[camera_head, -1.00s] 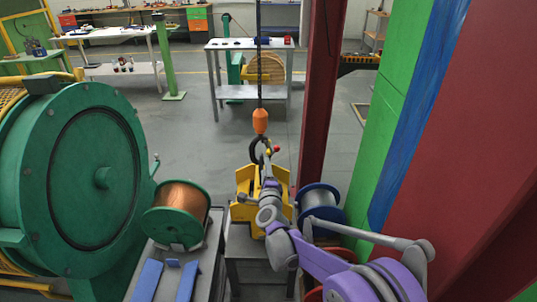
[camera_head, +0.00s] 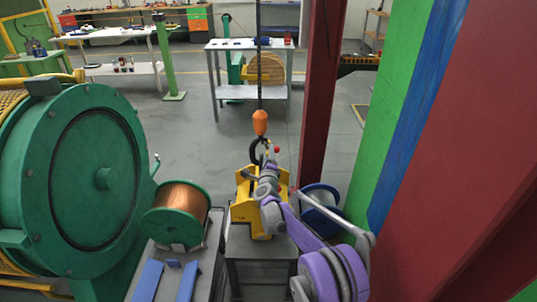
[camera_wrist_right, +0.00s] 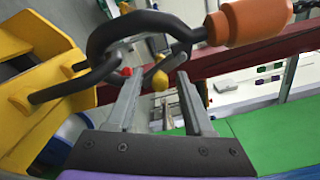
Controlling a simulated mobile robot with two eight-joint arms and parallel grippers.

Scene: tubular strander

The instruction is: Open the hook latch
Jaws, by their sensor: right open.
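The black crane hook (camera_head: 255,151) hangs below an orange hook block (camera_head: 260,122), above a yellow lifting fixture (camera_head: 245,211). In the right wrist view the hook (camera_wrist_right: 100,40) curves from the orange block (camera_wrist_right: 250,22) toward a dark loop (camera_wrist_right: 70,84) on the yellow fixture (camera_wrist_right: 40,115). A small grey piece that looks like the latch (camera_wrist_right: 174,62) lies near the hook's mouth. My left gripper is out of view.
A copper-wound spool (camera_head: 180,208) sits on the left stand beside a large green drum (camera_head: 95,180). A blue spool (camera_head: 320,200) and a dark red post (camera_head: 320,100) stand close on the right. Open floor lies behind the hook.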

